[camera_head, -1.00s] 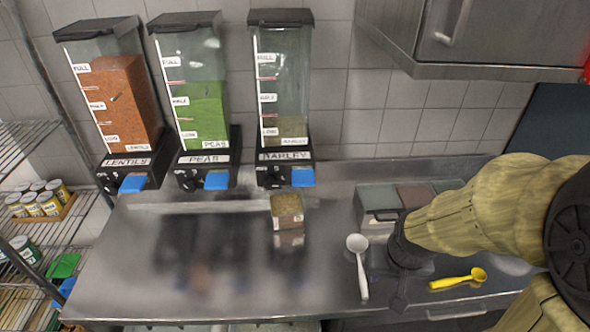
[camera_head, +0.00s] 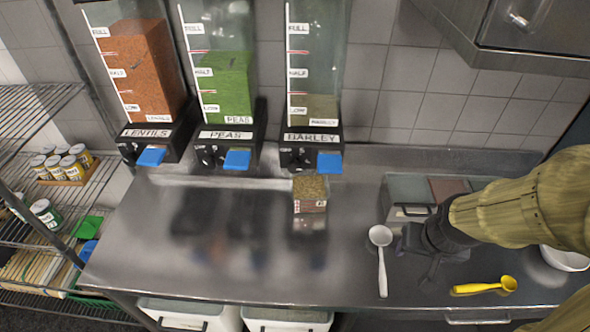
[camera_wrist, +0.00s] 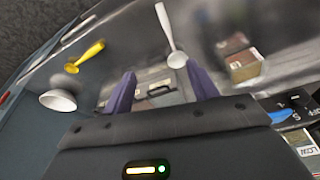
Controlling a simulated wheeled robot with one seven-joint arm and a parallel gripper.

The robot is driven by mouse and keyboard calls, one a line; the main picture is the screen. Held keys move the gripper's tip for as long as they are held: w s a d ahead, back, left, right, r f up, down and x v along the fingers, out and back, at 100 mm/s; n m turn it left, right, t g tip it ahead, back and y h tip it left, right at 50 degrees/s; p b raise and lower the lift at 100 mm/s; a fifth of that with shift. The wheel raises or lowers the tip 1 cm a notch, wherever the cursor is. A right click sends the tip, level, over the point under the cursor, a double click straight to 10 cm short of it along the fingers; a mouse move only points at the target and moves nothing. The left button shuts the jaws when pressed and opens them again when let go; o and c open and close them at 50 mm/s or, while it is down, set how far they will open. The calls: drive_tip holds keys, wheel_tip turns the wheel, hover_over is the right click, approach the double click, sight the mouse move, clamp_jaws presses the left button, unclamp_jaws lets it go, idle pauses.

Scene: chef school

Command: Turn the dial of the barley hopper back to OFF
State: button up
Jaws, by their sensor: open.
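The barley hopper (camera_head: 315,108) is a clear dispenser with a little barley at the bottom, rightmost of three on the back wall. Its black dial (camera_head: 297,158) sits under the BARLEY label, left of a blue spout flap (camera_head: 329,162); its setting is too small to read. A clear container of barley (camera_head: 311,192) stands on the counter below it and also shows in the wrist view (camera_wrist: 243,66). My gripper (camera_head: 428,272) is over the counter to the right, apart from the hopper. In the wrist view its purple fingers (camera_wrist: 163,92) are spread and empty.
Lentils (camera_head: 150,75) and peas (camera_head: 228,85) hoppers stand to the left. A white scoop (camera_head: 381,255), a yellow scoop (camera_head: 484,287) and a grey lidded box (camera_head: 408,196) lie near my gripper. A wall cabinet (camera_head: 520,35) overhangs at upper right. The counter's left part is clear.

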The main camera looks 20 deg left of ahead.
drive_tip(key=w+a+f+n+t+y+b, duration=0.1)
drive_tip(key=w+a+f+t+b, duration=0.25)
drive_tip(key=a, duration=0.45)
drive_tip(key=w+a+f+n+t+y+b, duration=0.1)
drive_tip(key=w+a+f+n+t+b, duration=0.2)
drive_tip(key=a, duration=0.5)
drive_tip(key=s+a+r+n+t+y+b, duration=0.1)
drive_tip(key=s+a+t+b, duration=0.3)
drive_tip(key=a+t+b, duration=0.4)
drive_tip(key=a+r, duration=0.1)
drive_tip(key=a, duration=0.3)
drive_tip(key=shift+r+y, duration=0.35)
drive_tip(key=shift+y, duration=0.05)
drive_tip(key=shift+a+r, duration=0.1)
